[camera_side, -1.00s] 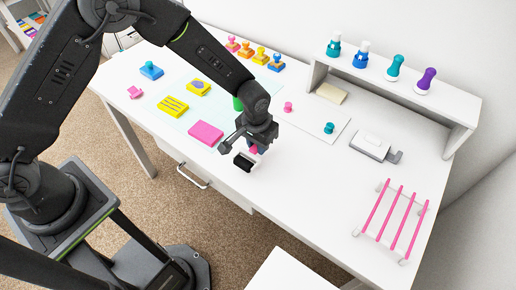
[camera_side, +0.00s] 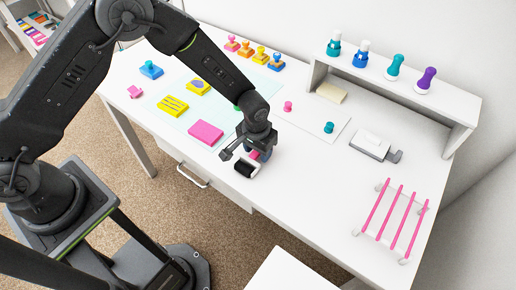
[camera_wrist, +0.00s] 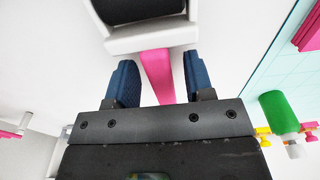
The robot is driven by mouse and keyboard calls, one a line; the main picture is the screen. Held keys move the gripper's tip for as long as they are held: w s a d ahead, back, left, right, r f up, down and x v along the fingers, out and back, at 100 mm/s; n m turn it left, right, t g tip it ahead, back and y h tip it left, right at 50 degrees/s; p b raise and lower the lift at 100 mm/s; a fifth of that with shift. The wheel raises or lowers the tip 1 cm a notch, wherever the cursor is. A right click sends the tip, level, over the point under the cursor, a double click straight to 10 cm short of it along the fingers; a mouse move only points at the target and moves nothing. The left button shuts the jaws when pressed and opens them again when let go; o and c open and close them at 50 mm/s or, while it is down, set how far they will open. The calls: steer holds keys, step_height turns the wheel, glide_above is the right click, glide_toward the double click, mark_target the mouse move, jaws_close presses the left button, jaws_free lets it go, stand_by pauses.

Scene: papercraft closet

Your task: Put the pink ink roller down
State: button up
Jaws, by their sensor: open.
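The pink ink roller has a black drum in a white frame and a pink handle. In the side view its drum (camera_side: 246,170) is at the front part of the white desk, just below my gripper (camera_side: 258,156), and appears to rest on the desktop. In the wrist view the pink handle (camera_wrist: 157,72) lies between the blue finger pads of my gripper (camera_wrist: 158,75), with gaps on both sides. The gripper is open around the handle. The drum is cut off at the top of the wrist view.
A pink block (camera_side: 206,133) and yellow blocks lie on a pale cutting mat left of the gripper. A white sheet (camera_side: 308,118) with two small stamps lies behind. A pink-barred rack (camera_side: 394,220) stands at right. The desk between the roller and the rack is clear.

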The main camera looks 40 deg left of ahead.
steer(key=shift+r, duration=0.1)
step_height(320, 180, up, 12)
steer(key=s, duration=0.1)
stand_by(0.4)
steer(key=s+a+r+t, duration=0.2)
steer(key=s+a+r, duration=0.4)
steer(key=r, duration=0.4)
steer(key=s+a+r+t, duration=0.1)
steer(key=s+a+r, duration=0.45)
steer(key=r, duration=0.35)
steer(key=s+a+r+t, duration=0.1)
steer(key=s+a, duration=0.2)
steer(key=s, duration=0.7)
steer(key=shift+r+t, duration=0.25)
steer(key=shift+t, duration=0.15)
steer(key=shift+o, duration=0.5)
